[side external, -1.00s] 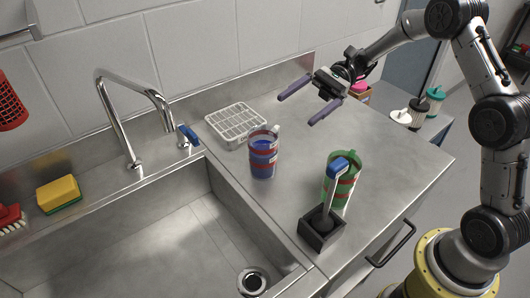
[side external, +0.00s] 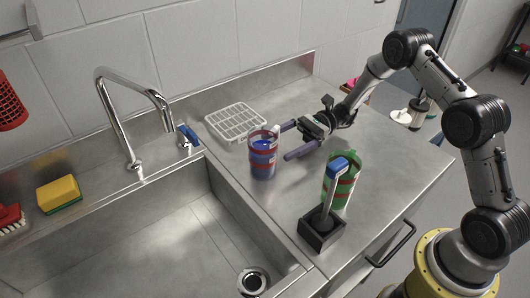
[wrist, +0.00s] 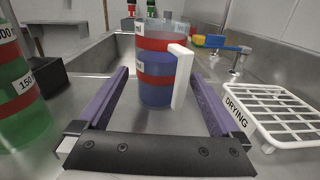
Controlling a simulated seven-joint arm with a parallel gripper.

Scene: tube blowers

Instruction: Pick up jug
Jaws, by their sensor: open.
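A jug (side external: 263,160) with blue and red bands and a white handle stands upright on the steel counter beside the sink. In the wrist view the jug (wrist: 155,72) is straight ahead, its white handle (wrist: 181,76) toward the right. My gripper (side external: 288,141) is open, low over the counter, just right of the jug in the side view. In the wrist view its purple fingers (wrist: 159,84) extend on either side of the jug's lower part. I cannot tell whether either finger touches it.
A green and red jug (side external: 340,182) stands to the right, behind a dark brush holder (side external: 321,235) with a blue-topped brush. A white drying rack (side external: 236,122) lies behind the jug. The sink (side external: 150,240) and faucet (side external: 135,110) are to the left.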

